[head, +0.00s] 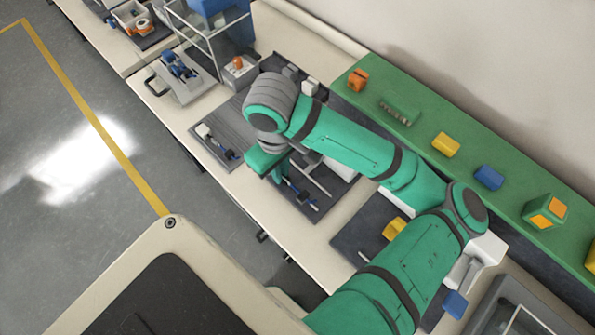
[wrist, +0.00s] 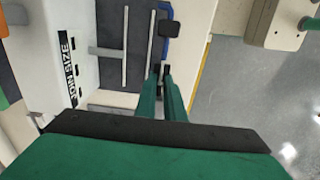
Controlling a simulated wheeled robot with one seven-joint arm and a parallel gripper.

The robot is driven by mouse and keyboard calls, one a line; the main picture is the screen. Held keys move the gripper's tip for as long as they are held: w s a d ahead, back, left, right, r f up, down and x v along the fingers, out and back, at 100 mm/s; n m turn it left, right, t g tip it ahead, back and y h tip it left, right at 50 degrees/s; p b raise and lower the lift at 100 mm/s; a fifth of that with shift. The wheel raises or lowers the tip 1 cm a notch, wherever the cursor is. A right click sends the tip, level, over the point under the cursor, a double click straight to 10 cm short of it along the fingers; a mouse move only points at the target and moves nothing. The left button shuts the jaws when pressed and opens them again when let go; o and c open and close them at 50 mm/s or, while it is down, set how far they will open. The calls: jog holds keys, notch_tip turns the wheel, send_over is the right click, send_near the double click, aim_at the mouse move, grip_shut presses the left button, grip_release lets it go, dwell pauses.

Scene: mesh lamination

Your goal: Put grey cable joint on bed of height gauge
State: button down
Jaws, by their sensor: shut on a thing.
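My gripper (wrist: 164,78) is shut on a small dark grey piece, which I take to be the grey cable joint; the fingers mostly hide it. In the head view my gripper (head: 281,178) hangs over the dark tray, and the held piece cannot be made out. A white upright block marked "JOIN SIZE" (wrist: 84,85), with a grey bar (wrist: 105,52) reaching over the dark tray, is left of the fingers in the wrist view. It may be the height gauge. Its bed cannot be clearly told apart.
A blue tool with a dark block (wrist: 169,28) lies just beyond the fingertips. A ribbed grey tray (head: 222,125) is left of my gripper. A green shelf (head: 420,120) along the wall holds several coloured blocks. A yellow block (head: 395,229) lies on another dark mat.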

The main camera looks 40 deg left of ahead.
send_over(297, 179)
notch_tip(297, 179, down, 6)
jog(key=shift+s, duration=0.15)
jog(key=shift+f, duration=1.65)
jog(key=c, duration=2.3)
grip_release()
jog(key=shift+f, duration=0.15)
jog(key=shift+o, duration=0.9)
notch_tip(297, 179, up, 12)
jog(key=shift+r, duration=0.2)
jog(key=shift+w, duration=0.2)
jog(key=shift+s, duration=0.1)
